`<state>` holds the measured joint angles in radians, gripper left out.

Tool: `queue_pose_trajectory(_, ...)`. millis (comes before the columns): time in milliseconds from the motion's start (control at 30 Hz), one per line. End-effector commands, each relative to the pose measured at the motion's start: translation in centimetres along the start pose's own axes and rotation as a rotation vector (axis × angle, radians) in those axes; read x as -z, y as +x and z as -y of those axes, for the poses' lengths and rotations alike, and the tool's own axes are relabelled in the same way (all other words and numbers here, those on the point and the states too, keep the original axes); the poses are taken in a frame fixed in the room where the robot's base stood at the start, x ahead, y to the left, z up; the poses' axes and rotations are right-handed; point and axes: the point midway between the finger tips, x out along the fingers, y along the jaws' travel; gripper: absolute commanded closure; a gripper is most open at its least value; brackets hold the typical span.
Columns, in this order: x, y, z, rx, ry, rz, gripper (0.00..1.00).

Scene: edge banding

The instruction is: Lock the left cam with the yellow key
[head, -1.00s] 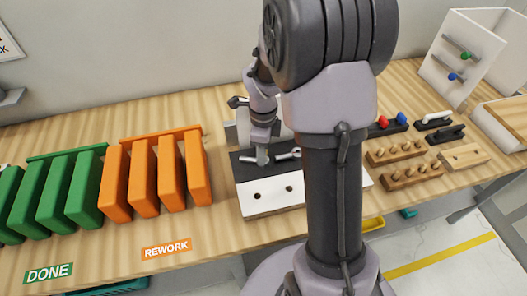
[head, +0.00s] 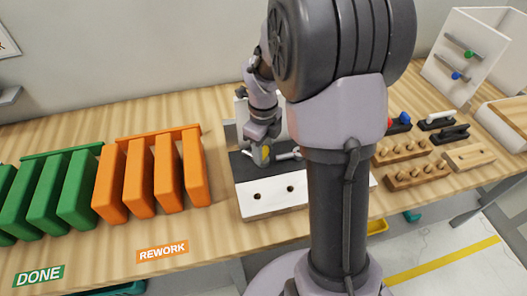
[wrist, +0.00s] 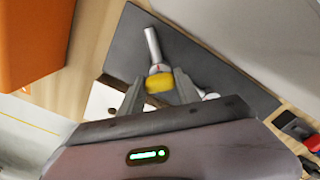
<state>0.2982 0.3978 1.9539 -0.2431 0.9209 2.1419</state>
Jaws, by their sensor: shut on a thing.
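My gripper (wrist: 160,92) is shut on the yellow key (wrist: 158,82), which sits between the fingertips. In the wrist view the key is at the end of a light metal cam (wrist: 158,69) with a small red mark; whether it is fully seated I cannot tell. A metal rod (wrist: 152,42) runs from that cam over the dark plate. In the head view my gripper (head: 262,143) is low over the dark plate, at its left cam, and the yellow key (head: 266,154) shows at its tip. The right cam (head: 288,155) lies to its right.
A white panel with two dark holes (head: 272,204) lies in front of the dark plate. Orange REWORK racks (head: 168,175) and green DONE racks (head: 78,190) stand to the left. Wooden peg blocks (head: 402,152) and black-based tools (head: 450,133) are to the right.

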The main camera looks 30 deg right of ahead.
Motion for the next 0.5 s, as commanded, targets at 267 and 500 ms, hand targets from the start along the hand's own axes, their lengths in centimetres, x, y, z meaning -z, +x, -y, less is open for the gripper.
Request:
queue_pose_trajectory(267, -0.05, -0.03, -0.01, 0.0, 0.008, 0.001, 1.0)
queue_pose_trajectory(500, -0.08, 0.18, 0.01, 0.001, 0.117, 0.002, 1.0)
